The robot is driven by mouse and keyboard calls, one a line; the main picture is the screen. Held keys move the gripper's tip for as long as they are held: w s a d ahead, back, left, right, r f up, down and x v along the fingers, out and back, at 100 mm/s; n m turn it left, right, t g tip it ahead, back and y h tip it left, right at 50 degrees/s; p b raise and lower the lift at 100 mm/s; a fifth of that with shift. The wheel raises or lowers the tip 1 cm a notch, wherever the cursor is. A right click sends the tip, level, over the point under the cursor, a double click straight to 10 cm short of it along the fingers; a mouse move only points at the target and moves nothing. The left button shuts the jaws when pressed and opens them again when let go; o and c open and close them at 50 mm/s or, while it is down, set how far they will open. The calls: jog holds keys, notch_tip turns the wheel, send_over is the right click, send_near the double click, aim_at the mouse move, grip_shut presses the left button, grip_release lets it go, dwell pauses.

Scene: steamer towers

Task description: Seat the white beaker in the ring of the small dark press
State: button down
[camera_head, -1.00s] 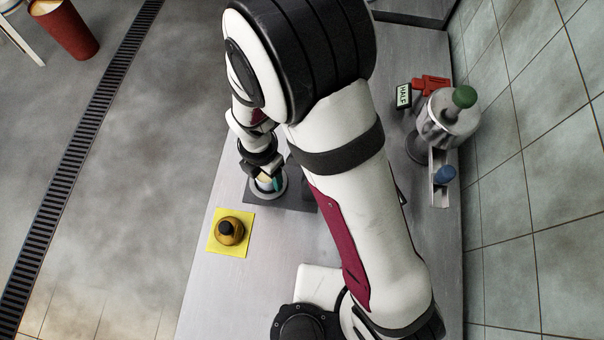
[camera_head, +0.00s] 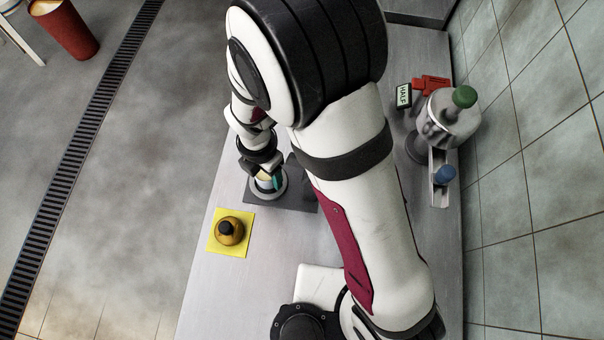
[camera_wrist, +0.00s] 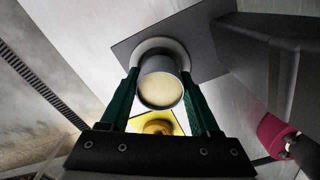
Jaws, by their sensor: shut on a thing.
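The white beaker (camera_wrist: 161,88) is between the green fingers of my gripper (camera_wrist: 161,80), which is shut on it. I look into its round mouth and see a cream-coloured inside; its outer wall looks grey in shade. The press has a dark flat base plate (camera_head: 293,202) and a pale ring (camera_wrist: 150,46). In the wrist view the beaker lines up with the ring and covers much of it. In the head view my gripper (camera_head: 267,177) is right over the ring. I cannot tell whether the beaker's foot is inside the ring or just above it.
A yellow-brown round object with a black knob (camera_head: 230,231) stands on a yellow square (camera_head: 214,244) close by. At the right are a metal vessel with a green knob (camera_head: 464,97), a blue-topped item (camera_head: 445,175) and a "HALF" sign (camera_head: 404,96).

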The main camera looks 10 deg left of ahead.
jog(key=shift+f, duration=0.55)
dwell(0.7)
jog(key=shift+r, duration=0.55)
jog(key=shift+f, duration=0.6)
dwell(1.0)
jog(key=shift+r, duration=0.6)
dwell(0.3)
jog(key=shift+f, duration=0.6)
dwell(0.9)
